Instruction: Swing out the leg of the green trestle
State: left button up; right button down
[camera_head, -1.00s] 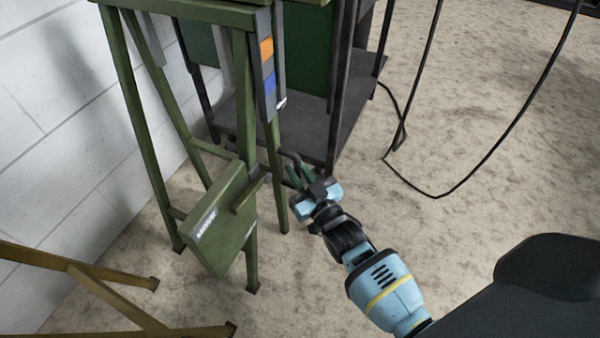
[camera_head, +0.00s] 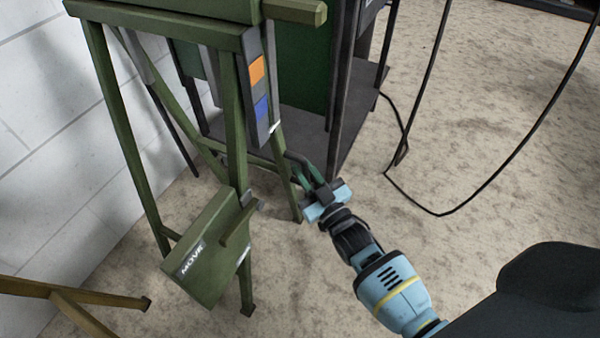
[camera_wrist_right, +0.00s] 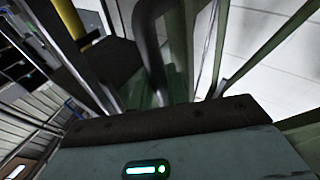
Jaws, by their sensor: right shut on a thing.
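The green trestle (camera_head: 236,140) stands at the left by the wall in the head view. Its hinged leg (camera_head: 287,180) stands out to the right of the front leg, with a green brace running back from it. A dark bent handle (camera_head: 298,158) is on this leg. My right gripper (camera_head: 307,172) is shut on the handle; it also shows large in the wrist view (camera_wrist_right: 152,55). The fingertips are partly hidden in both views. My left gripper is not in view.
A green box (camera_head: 213,250) hangs low on the trestle's front. A dark-framed cabinet (camera_head: 335,120) stands just behind my gripper. A black cable (camera_head: 440,213) loops to the floor at the right. An olive wooden frame (camera_head: 75,297) lies at lower left. Floor at the right is mostly clear.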

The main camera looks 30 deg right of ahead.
jog(key=shift+w+d+r, duration=0.2)
jog(key=shift+d, duration=0.2)
jog(key=c, duration=1.5)
grip_release()
jog(key=shift+o, duration=0.5)
jog(key=shift+a+f, duration=0.1)
jog(key=p+v, duration=0.2)
jog(key=v, duration=0.5)
jog(key=shift+s+p, duration=0.35)
jog(key=shift+s, duration=0.05)
jog(key=shift+f, duration=0.1)
